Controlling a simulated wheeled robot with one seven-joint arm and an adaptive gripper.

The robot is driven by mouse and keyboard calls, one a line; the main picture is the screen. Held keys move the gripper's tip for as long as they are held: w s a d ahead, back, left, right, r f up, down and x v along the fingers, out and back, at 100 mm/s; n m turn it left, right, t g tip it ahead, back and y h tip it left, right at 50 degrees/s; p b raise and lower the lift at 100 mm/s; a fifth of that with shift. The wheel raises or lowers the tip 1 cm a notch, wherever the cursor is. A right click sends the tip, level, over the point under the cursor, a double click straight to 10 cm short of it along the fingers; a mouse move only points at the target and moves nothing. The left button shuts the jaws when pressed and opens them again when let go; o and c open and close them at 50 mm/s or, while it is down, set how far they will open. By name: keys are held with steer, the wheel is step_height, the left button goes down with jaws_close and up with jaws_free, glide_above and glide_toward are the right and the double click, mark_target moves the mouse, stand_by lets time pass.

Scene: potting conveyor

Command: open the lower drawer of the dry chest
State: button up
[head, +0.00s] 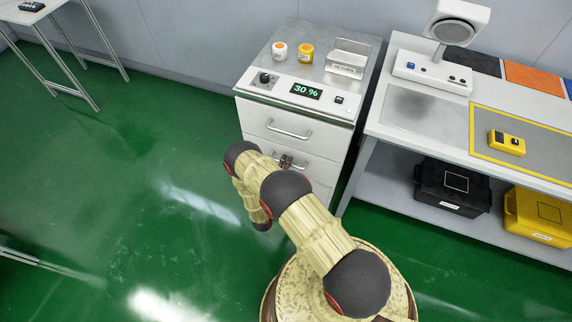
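The dry chest (357,135) is a white cabinet with a lit "30 %" display on its sloped panel. Its upper drawer (258,118) has a silver bar handle (289,130) and looks shut. The lower drawer (318,172) sits below it; its front is partly hidden by my arm, and I cannot tell whether it is fully shut. My gripper (287,163), small and dark, shows in front of the lower drawer, around where its handle would be. Most of that handle is hidden. I cannot tell whether the gripper's fingers are open, or touching the handle.
Two small jars, white (280,51) and orange (306,53), and a metal rack (348,58) stand on the chest. A workbench (400,139) is close on the right, with black (452,187) and yellow (540,216) cases beneath. The green floor (130,190) to the left is clear.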

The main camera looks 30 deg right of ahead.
steer(key=shift+c, duration=0.3)
jaws_close()
stand_by(0.6)
